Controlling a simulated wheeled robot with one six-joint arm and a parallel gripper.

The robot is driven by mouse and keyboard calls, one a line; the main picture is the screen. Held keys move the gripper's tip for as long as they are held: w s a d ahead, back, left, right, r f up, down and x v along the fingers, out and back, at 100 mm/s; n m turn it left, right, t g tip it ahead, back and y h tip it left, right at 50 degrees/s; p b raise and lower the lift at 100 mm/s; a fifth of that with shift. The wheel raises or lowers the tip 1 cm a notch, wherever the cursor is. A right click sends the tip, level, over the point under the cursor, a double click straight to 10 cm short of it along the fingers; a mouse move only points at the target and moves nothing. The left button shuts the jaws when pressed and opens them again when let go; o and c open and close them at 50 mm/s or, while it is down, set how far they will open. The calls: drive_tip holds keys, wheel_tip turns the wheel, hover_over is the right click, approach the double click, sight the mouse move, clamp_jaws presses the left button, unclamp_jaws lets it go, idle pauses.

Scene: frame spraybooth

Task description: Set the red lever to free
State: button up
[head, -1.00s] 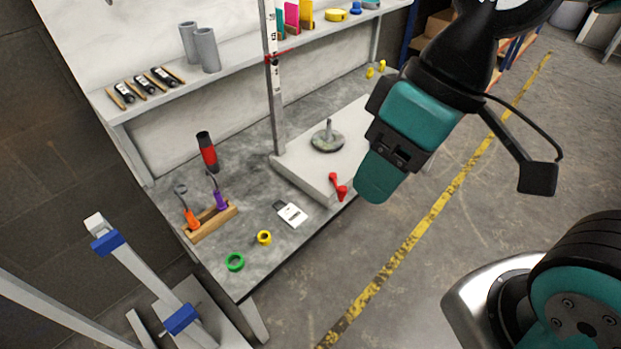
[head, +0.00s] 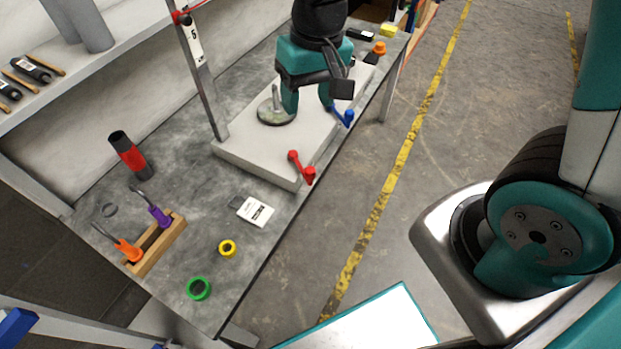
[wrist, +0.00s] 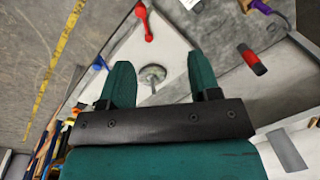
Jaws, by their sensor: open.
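The red lever (head: 302,168) sits on the front edge of the pale block (head: 250,168), at its near corner, angled down to the right. It also shows in the wrist view (wrist: 146,22), at the top. A blue lever (head: 343,115) is on the same edge, farther back. My gripper (head: 308,108) is open and empty above the far part of the block, beyond the red lever and apart from it. In the wrist view, my gripper's two teal fingers (wrist: 162,78) are spread, with the round disc and its post beyond them. I cannot read any marking for the lever's positions.
The disc with its upright post (head: 277,110) stands on the block near my gripper. A measuring upright (head: 203,80) rises at the block's left. A white card (head: 254,211), yellow ring (head: 227,247), green ring (head: 198,288) and wooden tool holder (head: 160,245) lie nearer.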

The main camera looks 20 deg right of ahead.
drive_tip(key=m+h+b, duration=0.1)
drive_tip(key=m+b, duration=0.1)
hover_over(310, 170)
wheel_tip(310, 170, down, 9)
wheel_tip(310, 170, down, 17)
drive_tip(key=shift+b, duration=0.75)
clamp_jaws()
